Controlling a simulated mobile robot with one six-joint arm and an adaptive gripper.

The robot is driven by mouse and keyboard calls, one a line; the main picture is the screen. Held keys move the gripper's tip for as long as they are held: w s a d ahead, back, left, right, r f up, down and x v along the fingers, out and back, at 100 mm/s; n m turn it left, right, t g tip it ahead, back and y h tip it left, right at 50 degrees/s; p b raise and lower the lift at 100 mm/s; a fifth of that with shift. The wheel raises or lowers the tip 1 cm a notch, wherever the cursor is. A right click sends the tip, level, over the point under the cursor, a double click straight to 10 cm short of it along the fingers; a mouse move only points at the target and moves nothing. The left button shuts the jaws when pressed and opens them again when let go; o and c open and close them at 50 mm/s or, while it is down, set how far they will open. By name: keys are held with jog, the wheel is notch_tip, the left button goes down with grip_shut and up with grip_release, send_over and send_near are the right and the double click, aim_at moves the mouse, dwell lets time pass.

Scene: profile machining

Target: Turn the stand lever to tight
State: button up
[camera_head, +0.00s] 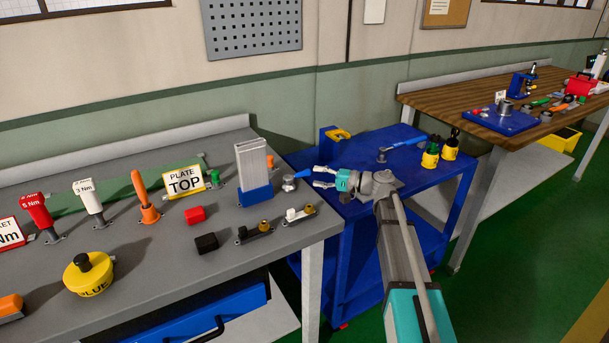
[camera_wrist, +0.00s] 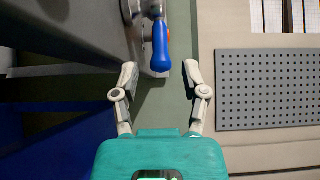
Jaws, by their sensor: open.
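The stand lever (camera_head: 303,173) has a blue handle on a round silver hub. It sits at the right end of the grey bench, beside the blue stand (camera_head: 256,194) that holds an upright silver profile (camera_head: 252,163). In the wrist view the blue handle (camera_wrist: 161,48) hangs straight down in the picture, ahead of and between my fingertips. My gripper (camera_head: 319,176) is open and empty, just right of the lever's handle end. Its two fingers (camera_wrist: 160,74) are spread in the wrist view. I cannot tell whether they touch the handle.
Two small clamps (camera_head: 299,214) lie on the bench in front of the stand, with red (camera_head: 195,215) and black (camera_head: 206,243) blocks to the left. A blue cart (camera_head: 340,215) stands right of the bench, below my arm. A perforated panel (camera_wrist: 270,90) is on the wall.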

aim_at(306, 174)
jog(key=shift+w+a, duration=0.15)
jog(key=shift+a, duration=0.75)
jog(key=shift+w+a, duration=0.2)
jog(key=shift+a, duration=0.7)
jog(key=shift+w+a, duration=0.15)
jog(key=shift+a, duration=0.75)
grip_shut()
